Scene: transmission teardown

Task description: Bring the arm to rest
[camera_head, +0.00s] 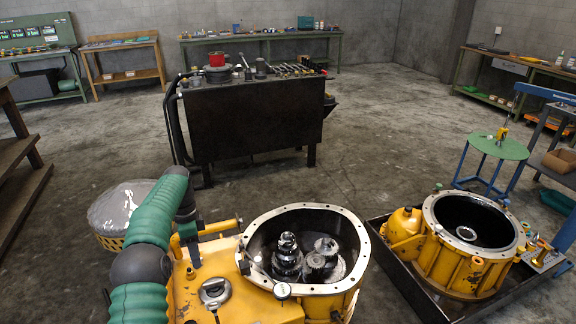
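My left arm (160,207), with green sleeves and dark joints, comes in from the lower left and bends at a dark wrist. Its dark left gripper (193,254) points down beside the yellow transmission housing (250,308), left of its round opening. The gripper is small and partly merges with the parts behind it, so I cannot tell whether its fingers are open or touch the housing. Metal gears (288,256) stand inside the opening. My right arm and gripper are not in view.
A second yellow housing (466,272) sits in a dark tray (408,300) at the right. A green round stool (498,146) stands behind it. A dark workbench (252,117) with tools is ahead. A round, plastic-covered container (112,238) is left. Open floor (385,150) lies between.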

